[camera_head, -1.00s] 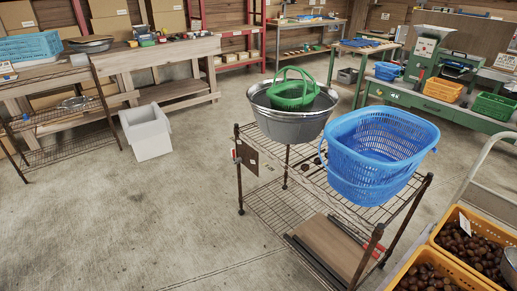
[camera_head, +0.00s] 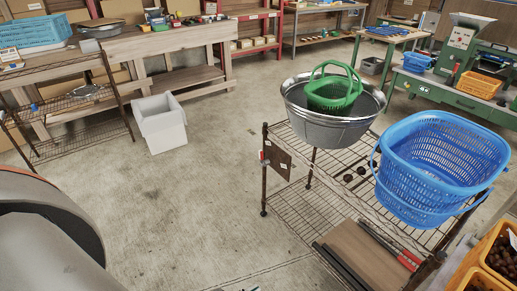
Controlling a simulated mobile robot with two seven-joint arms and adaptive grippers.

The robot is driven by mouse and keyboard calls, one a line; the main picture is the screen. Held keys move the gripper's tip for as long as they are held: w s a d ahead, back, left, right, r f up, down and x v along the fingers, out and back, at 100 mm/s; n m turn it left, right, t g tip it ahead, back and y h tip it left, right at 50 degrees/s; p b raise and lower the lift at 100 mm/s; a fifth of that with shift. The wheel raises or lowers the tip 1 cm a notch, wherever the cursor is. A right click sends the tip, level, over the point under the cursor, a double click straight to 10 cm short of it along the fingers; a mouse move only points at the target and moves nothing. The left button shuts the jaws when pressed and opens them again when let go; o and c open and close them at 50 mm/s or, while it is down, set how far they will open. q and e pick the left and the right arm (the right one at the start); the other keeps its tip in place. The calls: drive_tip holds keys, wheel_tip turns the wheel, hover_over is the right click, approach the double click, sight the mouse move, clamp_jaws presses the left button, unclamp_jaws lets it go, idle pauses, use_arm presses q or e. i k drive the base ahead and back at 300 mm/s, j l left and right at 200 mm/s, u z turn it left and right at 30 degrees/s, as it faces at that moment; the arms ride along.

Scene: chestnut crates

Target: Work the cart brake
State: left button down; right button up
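The wire cart (camera_head: 290,205) stands right of centre, with dark brown posts and two wire shelves. A brown plate (camera_head: 277,158) is fixed at its left end, with a small red and white part (camera_head: 262,155) on the post beside it. Which part is the brake I cannot tell for sure. A grey metal tub (camera_head: 330,128) with a green basket (camera_head: 333,92) in it sits on the top shelf, beside a blue basket (camera_head: 435,165). A large rounded grey and dark part of mine fills the lower left. Neither gripper shows.
A white bin (camera_head: 160,125) stands on the floor at left, before wooden workbenches (camera_head: 150,48). A yellow crate (camera_head: 490,265) of chestnuts is at the lower right, close to the cart. Open concrete floor lies left of the cart.

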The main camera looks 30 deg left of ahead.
sight(261, 155)
drive_tip(key=i+j, duration=0.1)
drive_tip(key=j, duration=0.3)
drive_tip(key=i+j, duration=0.1)
drive_tip(key=j, duration=0.3)
drive_tip(key=i+j+z, duration=0.1)
drive_tip(key=j, duration=0.25)
drive_tip(key=i+j, duration=0.15)
drive_tip(key=j, duration=0.65)
drive_tip(key=i+z, duration=0.05)
drive_tip(key=i, duration=0.05)
